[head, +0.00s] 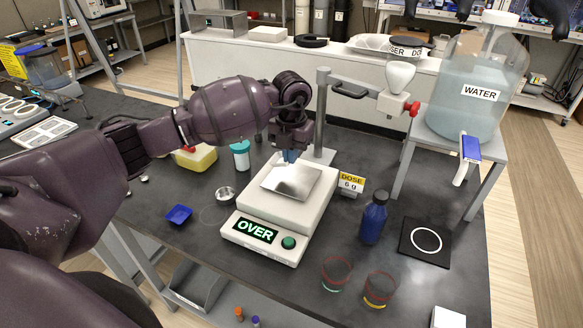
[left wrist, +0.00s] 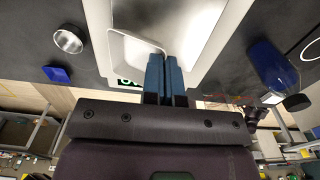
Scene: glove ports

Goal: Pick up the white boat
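The white boat (left wrist: 124,50) shows in the left wrist view as a pale, shallow tray with a rounded rim, over the scale's pan. In the head view I cannot pick it out clearly from the bright pan. My left gripper (head: 290,156) points down over the far part of the pan. In the left wrist view its blue fingers (left wrist: 165,58) are nearly together at the boat's right rim and appear closed on it. The tips hide that part of the rim. My right gripper is in neither view.
The white scale (head: 264,232) reads OVER. A blue boat (head: 179,214) and a small round dish (head: 225,193) lie left of it. A blue bottle (head: 373,220), two glasses (head: 336,272) and a black pad (head: 425,242) stand right. A post (head: 322,110) rises behind.

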